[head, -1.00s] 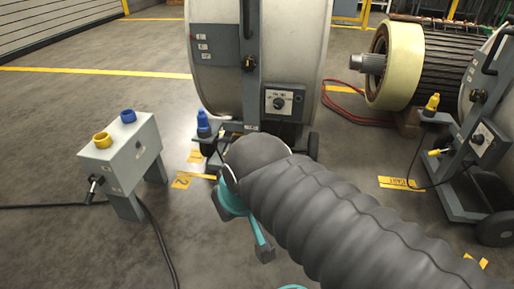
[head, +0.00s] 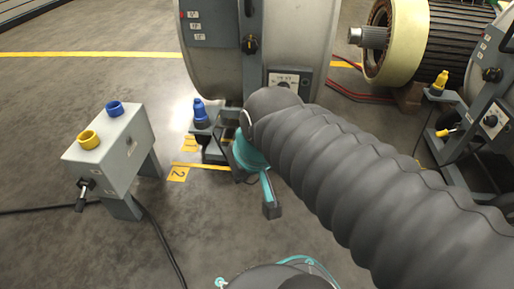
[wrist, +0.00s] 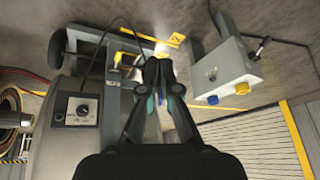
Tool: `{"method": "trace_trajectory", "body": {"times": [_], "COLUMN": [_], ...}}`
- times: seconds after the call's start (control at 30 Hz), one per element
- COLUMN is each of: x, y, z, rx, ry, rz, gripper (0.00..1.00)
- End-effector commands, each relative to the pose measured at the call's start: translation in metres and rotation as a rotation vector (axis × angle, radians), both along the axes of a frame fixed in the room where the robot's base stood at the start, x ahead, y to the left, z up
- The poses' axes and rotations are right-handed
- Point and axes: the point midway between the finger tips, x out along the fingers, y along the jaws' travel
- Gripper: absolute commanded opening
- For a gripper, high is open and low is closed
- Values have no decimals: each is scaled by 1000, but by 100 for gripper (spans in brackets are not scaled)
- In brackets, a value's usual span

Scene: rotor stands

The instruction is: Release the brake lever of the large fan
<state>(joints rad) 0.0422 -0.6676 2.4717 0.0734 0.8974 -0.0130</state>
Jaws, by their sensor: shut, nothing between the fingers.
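The large fan (head: 225,75) stands on a grey wheeled frame at the upper middle of the head view, with a control panel and dial (head: 284,84) low on its housing. My arm hides much of the frame's right side. In the wrist view, a yellow lever (wrist: 129,57), seemingly the brake lever, sits low on the fan's frame. My gripper (wrist: 158,63) is shut and empty there, just right of the yellow lever in the picture. I cannot tell whether they touch. The head view hides the lever and fingers. The dial panel (wrist: 77,109) also shows left in the wrist view.
A blue plug (head: 200,113) stands at the frame's left. A grey socket box (head: 117,145) on legs stands further left, its cable on the floor. A second fan cart (head: 488,120) and a large rotor (head: 400,55) are at right. Floor between box and fan is open.

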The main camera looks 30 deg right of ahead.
Motion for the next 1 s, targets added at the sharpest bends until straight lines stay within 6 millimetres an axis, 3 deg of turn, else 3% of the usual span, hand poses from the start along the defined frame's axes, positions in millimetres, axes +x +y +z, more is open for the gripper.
{"method": "trace_trajectory", "body": {"times": [0.3,0.57,0.77,1.0], "x": [73,140,189,241], "y": [-5,-27,-58,-111], "z": [-11,-37,-68,-118], "rx": [267,507,696,925], "ry": [177,279,335,369], "rz": [-207,-406,-574,-791], "gripper": [0,0,0,0]}}
